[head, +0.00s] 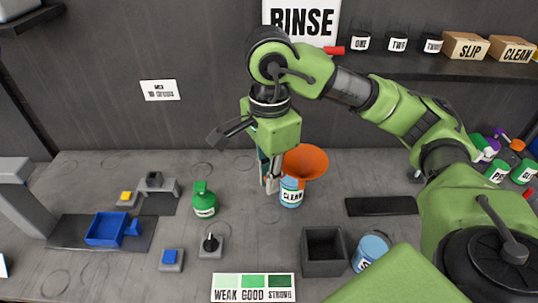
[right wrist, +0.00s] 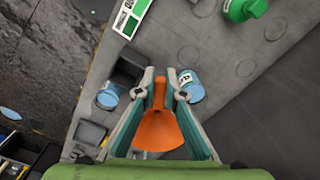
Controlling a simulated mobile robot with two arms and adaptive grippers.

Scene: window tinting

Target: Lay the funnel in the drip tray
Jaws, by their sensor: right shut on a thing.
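The orange funnel (head: 304,161) is held by my right gripper (head: 270,184), which is shut on it. In the right wrist view the funnel (right wrist: 158,130) sits between the fingers, its narrow end toward the fingertips. In the head view it appears just above and behind the blue CLEAN bottle (head: 291,192); in the wrist view that bottle (right wrist: 190,86) stands beside the fingertips. A shallow blue tray (head: 105,230) with a spout-like end lies at the left, and an open dark square box (head: 323,262) stands at the front; I cannot tell which is the drip tray. My left gripper is not in view.
A green bottle (head: 204,203), a black-knobbed block (head: 210,246) and a WEAK GOOD STRONG card (head: 253,288) stand left of centre. A blue jar (head: 372,250) is next to the dark box. A flat black mat (head: 381,206) lies right, bare. Several colored bottles crowd the far right.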

